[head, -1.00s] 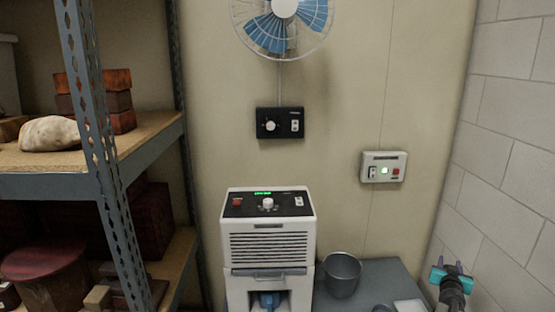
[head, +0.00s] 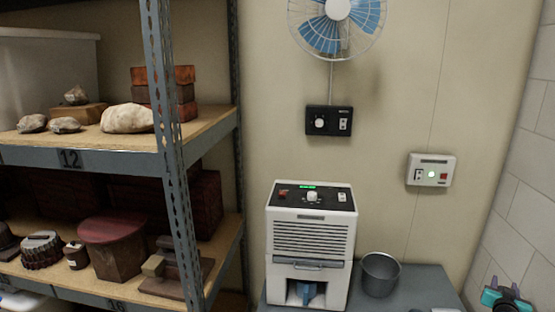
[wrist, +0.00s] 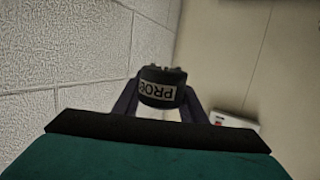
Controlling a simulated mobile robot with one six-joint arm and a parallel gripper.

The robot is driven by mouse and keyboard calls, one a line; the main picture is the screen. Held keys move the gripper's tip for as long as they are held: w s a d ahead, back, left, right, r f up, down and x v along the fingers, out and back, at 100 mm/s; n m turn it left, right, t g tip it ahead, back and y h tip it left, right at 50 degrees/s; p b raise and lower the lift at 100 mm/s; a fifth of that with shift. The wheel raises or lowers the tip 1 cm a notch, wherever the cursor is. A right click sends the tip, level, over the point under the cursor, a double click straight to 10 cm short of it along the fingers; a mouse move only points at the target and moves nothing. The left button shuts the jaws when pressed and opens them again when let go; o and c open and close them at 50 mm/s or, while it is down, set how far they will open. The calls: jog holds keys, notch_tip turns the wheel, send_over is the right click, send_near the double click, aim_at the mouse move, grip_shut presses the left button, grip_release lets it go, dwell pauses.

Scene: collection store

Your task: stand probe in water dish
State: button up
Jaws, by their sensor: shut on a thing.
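In the wrist view a black cylinder with a white label reading "PROB", the probe (wrist: 162,88), sits between the two dark fingers of my gripper (wrist: 160,108). The fingers are shut on it. In the head view my gripper (head: 510,292) is at the lower right corner, in front of the block wall, with teal on it; the probe is too small to make out there. A grey metal bucket (head: 380,275) stands on the grey table. I cannot tell any water dish; the table's front is cut off by the frame's bottom edge.
A white dehumidifier (head: 310,240) stands left of the bucket. A shelf rack (head: 180,190) with boxes and stones fills the left. A fan (head: 337,22), a black control box (head: 328,120) and a white switch box (head: 431,170) are on the back wall. The block wall (head: 515,205) closes the right.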

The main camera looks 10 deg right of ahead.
jog(key=w+a+r+n+t+y, duration=0.2)
jog(key=w+a+n+y, duration=0.15)
jog(key=w+a, duration=0.6)
jog(key=w+a+r+n+t+y, duration=0.25)
jog(key=w+a+y, duration=0.2)
jog(key=a, duration=0.95)
jog(key=w+a+r+n+t+y, duration=0.1)
jog(key=w+a+r+n+y, duration=0.4)
jog(key=a, duration=0.6)
jog(key=s+a+n+g+y, duration=0.1)
jog(key=a+n+g+y, duration=0.1)
jog(key=a, duration=1)
jog(key=s+a+n+g+y, duration=0.1)
jog(key=a+n+y, duration=0.3)
jog(key=a, duration=0.8)
jog(key=s+a+f+n+g+y, duration=0.1)
jog(key=a+y, duration=0.5)
jog(key=a, duration=0.7)
jog(key=s+n+g, duration=0.1)
jog(key=n+g, duration=0.1)
jog(key=n, duration=0.1)
jog(key=shift+p, duration=0.4)
jog(key=shift+f, duration=0.1)
